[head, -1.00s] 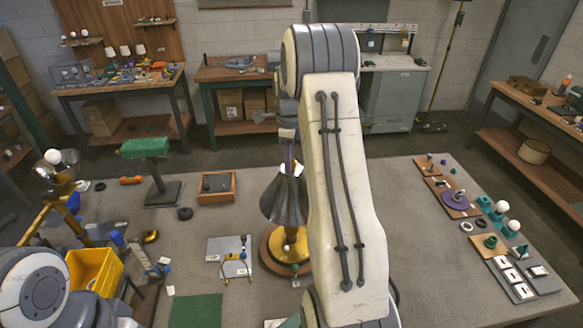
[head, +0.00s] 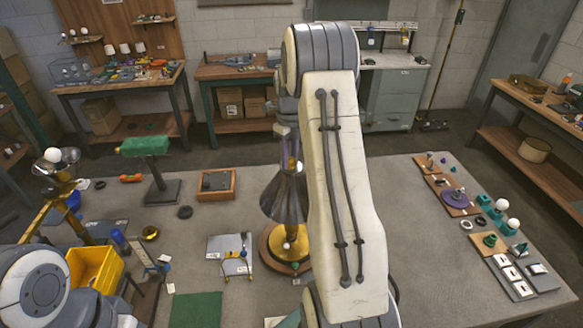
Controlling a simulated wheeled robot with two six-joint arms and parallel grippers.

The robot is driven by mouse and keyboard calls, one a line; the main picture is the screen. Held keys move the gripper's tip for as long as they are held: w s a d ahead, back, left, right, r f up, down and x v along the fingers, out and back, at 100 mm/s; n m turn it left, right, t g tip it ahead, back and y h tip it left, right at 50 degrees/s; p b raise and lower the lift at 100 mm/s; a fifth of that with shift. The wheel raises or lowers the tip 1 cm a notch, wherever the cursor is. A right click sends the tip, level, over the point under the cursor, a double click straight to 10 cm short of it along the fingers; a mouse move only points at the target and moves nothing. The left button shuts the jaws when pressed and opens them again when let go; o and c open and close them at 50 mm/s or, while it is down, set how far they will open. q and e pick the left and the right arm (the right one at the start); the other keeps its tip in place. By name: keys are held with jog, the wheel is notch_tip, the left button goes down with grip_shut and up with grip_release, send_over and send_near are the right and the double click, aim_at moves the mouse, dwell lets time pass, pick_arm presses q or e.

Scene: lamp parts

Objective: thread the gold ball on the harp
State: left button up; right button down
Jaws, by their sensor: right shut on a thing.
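A lamp with a dark, flared shade (head: 285,200) stands upright on a round wooden base (head: 268,252). A rounded gold part (head: 289,246) shows under the shade. My right gripper (head: 289,163) points down directly over the top of the shade, with its fingers close together. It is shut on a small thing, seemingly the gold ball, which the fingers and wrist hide. The harp is hidden by the shade and gripper, so I cannot tell whether ball and harp touch.
A grey plate with a brass wire part (head: 236,262) lies left of the lamp. A wooden tray (head: 217,185) and a green-topped stand (head: 150,150) are behind it. A yellow bin (head: 95,268) is at the left. Small parts line the right edge; the tabletop between is clear.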

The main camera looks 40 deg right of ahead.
jog(key=shift+s+a+f, duration=0.1)
jog(key=shift+f, duration=0.15)
jog(key=shift+m, duration=0.4)
jog(key=shift+c, duration=2.3)
grip_release()
